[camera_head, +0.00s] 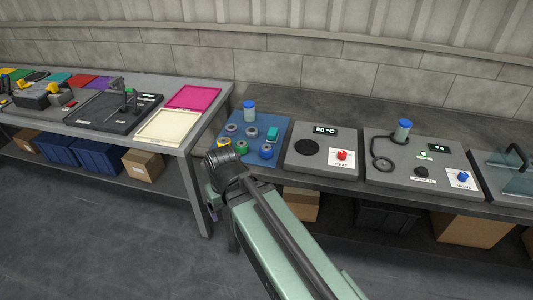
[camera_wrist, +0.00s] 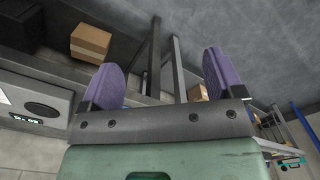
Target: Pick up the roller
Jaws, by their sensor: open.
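I cannot pick out the roller for certain. In the head view, a blue mat (camera_head: 283,125) on the bench holds several small round pieces, among them a grey ring (camera_head: 231,127), a green ring (camera_head: 241,147) and a grey-blue ring (camera_head: 266,151). A teal block (camera_head: 272,133) and a blue-capped jar (camera_head: 249,111) are also there. My gripper (camera_head: 212,202) hangs low in front of the bench edge, left of and below the mat. In the wrist view, its two purple fingers (camera_wrist: 163,76) stand wide apart with nothing between them. My wrist hides the mat's near-left corner.
Right of the mat are a grey hotplate panel (camera_head: 325,168) and a second panel (camera_head: 405,183) with a blue-capped jar. The left table (camera_head: 190,139) carries a black tray (camera_head: 90,112) and coloured trays. Boxes, including a cardboard box (camera_wrist: 90,43), sit on the low shelves. The floor is clear.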

